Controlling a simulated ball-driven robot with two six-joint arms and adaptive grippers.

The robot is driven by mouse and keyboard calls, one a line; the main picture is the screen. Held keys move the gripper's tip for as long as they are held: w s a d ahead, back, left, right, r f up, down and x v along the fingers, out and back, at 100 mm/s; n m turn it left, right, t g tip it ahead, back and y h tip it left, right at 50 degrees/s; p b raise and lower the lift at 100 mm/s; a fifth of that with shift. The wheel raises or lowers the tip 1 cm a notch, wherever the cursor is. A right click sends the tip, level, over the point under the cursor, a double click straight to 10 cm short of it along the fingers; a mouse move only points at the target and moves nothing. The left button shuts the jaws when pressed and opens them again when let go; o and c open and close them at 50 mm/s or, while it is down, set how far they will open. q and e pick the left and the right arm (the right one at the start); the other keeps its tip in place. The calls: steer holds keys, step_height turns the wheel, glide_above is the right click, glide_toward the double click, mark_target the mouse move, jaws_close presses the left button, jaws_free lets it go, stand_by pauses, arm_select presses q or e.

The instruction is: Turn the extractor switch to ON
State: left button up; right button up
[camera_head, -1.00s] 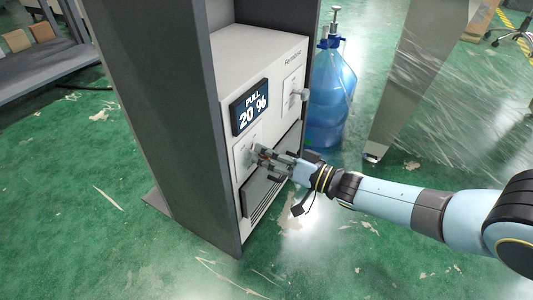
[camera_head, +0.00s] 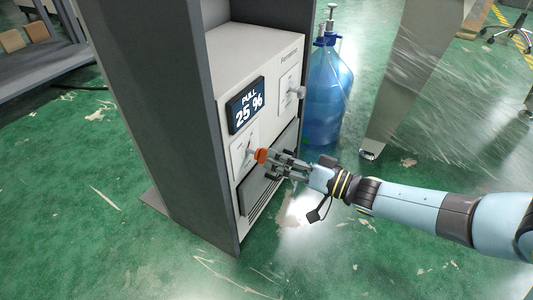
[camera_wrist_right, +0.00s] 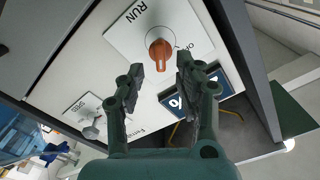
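The extractor's white front panel (camera_head: 262,50) stands in a grey frame, with a display (camera_head: 246,106) reading PULL 25 %. Below the display, an orange knob (camera_head: 261,155) sits on a white plate. In the right wrist view the orange knob (camera_wrist_right: 160,52) is seen close up, with RUN on its plate and a partly hidden second label. My right gripper (camera_head: 274,159) is just in front of the knob. In the wrist view its fingers (camera_wrist_right: 160,70) are apart with a gap between them, and nothing is held. The knob shows beyond the gap. My left gripper is not in view.
A second plate with a grey knob (camera_head: 296,92) is on the panel's right side. A metal leg (camera_head: 400,90) stands further right. Green floor is free in front.

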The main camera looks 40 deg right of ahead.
steer(key=v, duration=0.7)
steer(key=shift+s, duration=0.35)
steer(key=shift+d, duration=0.1)
